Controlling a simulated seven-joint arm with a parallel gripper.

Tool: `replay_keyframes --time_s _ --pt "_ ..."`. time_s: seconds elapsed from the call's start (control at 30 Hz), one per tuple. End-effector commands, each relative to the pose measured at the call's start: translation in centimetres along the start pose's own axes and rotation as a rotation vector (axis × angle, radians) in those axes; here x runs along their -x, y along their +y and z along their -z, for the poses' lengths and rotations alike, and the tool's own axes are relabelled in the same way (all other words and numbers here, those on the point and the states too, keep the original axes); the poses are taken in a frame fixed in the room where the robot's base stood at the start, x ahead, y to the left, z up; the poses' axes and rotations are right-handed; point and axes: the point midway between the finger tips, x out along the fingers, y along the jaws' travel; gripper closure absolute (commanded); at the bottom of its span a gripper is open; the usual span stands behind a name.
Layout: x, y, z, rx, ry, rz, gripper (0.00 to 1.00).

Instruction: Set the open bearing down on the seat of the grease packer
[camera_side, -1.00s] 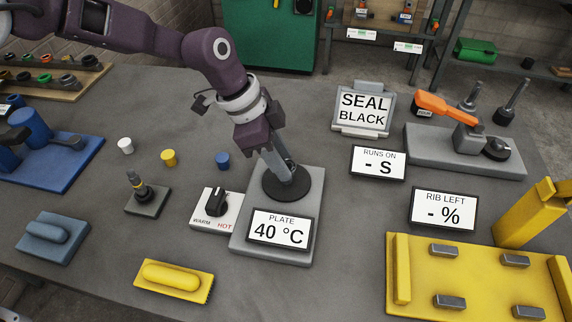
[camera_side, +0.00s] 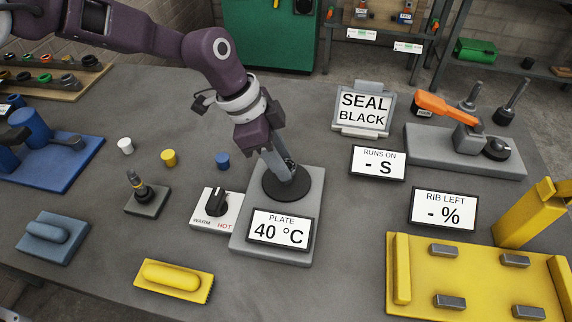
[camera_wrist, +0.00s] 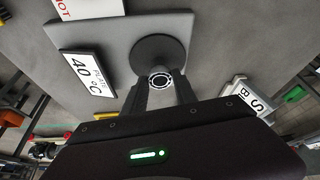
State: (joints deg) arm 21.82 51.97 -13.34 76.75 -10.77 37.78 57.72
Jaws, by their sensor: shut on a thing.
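My gripper (camera_side: 285,180) is over the round dark plate of the heater (camera_side: 305,195), pointing down. In the wrist view my gripper (camera_wrist: 160,88) is shut on the open bearing (camera_wrist: 160,78), a small ring with a ball cage, held between the fingertips over the dark disc (camera_wrist: 158,50). I cannot tell whether the bearing touches the disc. In the side view the fingers mostly hide it. A blue machine (camera_side: 65,165) with a cylinder and a black-topped part stands at the far left, cut by the picture edge. It may be the grease packer; its seat is not clear.
Around the heater are its display reading 40 °C (camera_side: 280,231), a knob box (camera_side: 216,207) and small white, yellow and blue cups (camera_side: 222,160). A grease-tool stand (camera_side: 146,198) is left. An orange-lever press (camera_side: 466,140) and yellow fixture (camera_side: 475,285) lie right.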

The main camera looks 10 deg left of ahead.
Motion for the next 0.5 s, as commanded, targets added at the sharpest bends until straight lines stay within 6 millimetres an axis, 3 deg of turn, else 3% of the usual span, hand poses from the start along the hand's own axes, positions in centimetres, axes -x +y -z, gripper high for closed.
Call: replay_keyframes --time_s 0.27,0.5 --pt "0.1 0.0 0.1 0.0 0.001 0.001 1.0" --pt "1.6 0.0 0.7 0.0 0.001 0.001 1.0"
